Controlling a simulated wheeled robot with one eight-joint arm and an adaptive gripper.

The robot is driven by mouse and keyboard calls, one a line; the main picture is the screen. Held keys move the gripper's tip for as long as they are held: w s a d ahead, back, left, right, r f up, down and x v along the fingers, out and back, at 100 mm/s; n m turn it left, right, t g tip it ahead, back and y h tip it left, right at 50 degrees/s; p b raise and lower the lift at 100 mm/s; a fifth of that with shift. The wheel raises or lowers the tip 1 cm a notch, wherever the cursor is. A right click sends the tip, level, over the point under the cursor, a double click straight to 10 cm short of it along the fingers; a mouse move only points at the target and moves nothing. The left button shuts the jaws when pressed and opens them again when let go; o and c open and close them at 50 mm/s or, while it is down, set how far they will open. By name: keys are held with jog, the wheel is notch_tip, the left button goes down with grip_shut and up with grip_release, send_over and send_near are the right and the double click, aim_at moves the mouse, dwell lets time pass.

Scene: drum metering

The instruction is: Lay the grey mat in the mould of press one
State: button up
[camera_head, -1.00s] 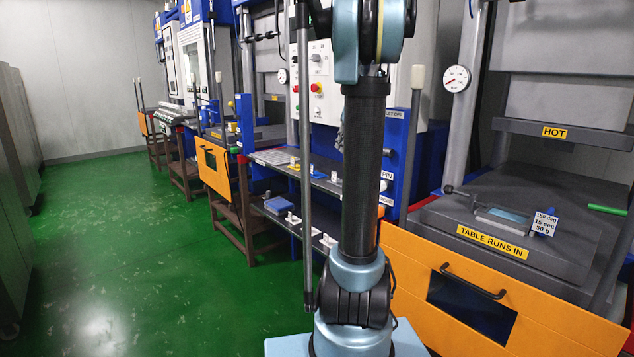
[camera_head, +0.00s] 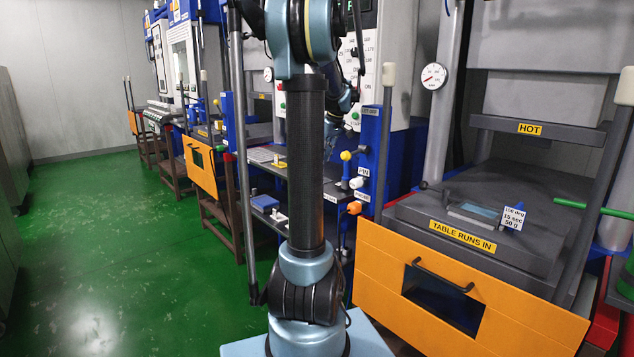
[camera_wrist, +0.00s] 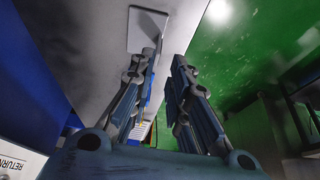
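My gripper (camera_wrist: 166,58) shows in the wrist view, its two fingers apart with nothing between them. I cannot read a press number.
An orange guard (camera_head: 380,265) with a handle stands before the press table. A "HOT" plate (camera_head: 560,133) hangs above it. A green-handled bar (camera_head: 575,203) is at the right. Shelves with a blue box (camera_head: 264,202) stand left of the press. The green floor (camera_head: 130,260) is clear at left.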

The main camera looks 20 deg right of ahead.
jog(key=x, duration=0.4)
jog(key=shift+w+f, duration=0.2)
jog(key=shift+f, duration=0.15)
jog(key=shift+w+x, duration=0.15)
jog(key=shift+x, duration=1.15)
jog(key=shift+w+x, duration=0.2)
jog(key=shift+x, duration=1.15)
jog(key=shift+r, duration=0.2)
grip_shut()
